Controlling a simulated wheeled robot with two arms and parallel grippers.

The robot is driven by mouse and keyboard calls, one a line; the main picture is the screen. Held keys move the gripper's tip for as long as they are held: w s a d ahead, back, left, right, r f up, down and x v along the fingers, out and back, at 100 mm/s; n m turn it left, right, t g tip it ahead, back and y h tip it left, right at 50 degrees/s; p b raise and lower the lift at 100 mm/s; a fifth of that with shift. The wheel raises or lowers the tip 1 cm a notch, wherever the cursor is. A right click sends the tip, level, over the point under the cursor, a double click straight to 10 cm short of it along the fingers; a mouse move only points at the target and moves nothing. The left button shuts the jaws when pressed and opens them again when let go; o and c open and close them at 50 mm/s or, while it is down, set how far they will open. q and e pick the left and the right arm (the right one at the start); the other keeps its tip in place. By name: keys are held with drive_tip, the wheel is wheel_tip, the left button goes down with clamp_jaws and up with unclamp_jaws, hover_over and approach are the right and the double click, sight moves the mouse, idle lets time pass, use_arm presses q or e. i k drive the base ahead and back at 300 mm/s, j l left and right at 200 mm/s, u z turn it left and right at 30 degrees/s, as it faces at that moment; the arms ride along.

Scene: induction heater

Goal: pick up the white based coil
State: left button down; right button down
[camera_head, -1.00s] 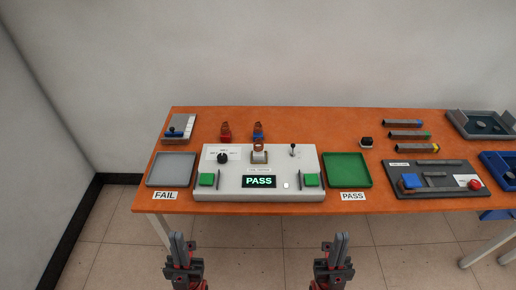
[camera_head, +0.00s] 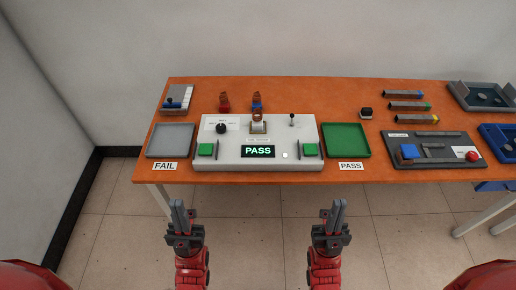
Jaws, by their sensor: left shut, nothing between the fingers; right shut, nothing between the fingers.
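The white based coil (camera_head: 258,127) stands upright on the middle of the white tester (camera_head: 287,160), just behind its display reading PASS; its copper-coloured coil rises from a pale base. A red based coil (camera_head: 224,103) and a blue based coil (camera_head: 257,102) stand on the table behind the tester. My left gripper (camera_head: 178,203) and my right gripper (camera_head: 338,205) are in front of the table's near edge, well apart from the coils. Both are shut and empty, fingers pointing towards the table.
A grey FAIL tray (camera_head: 170,140) lies left of the tester and a green PASS tray (camera_head: 346,140) right of it, both empty. A small lever (camera_head: 292,120) stands up from the tester. A dark fixture (camera_head: 436,152) sits further right on the orange table (camera_head: 330,95).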

sight(257, 123)
drive_tip(key=i+l, duration=0.8)
drive_tip(key=l, duration=0.15)
drive_tip(key=j+u, duration=0.05)
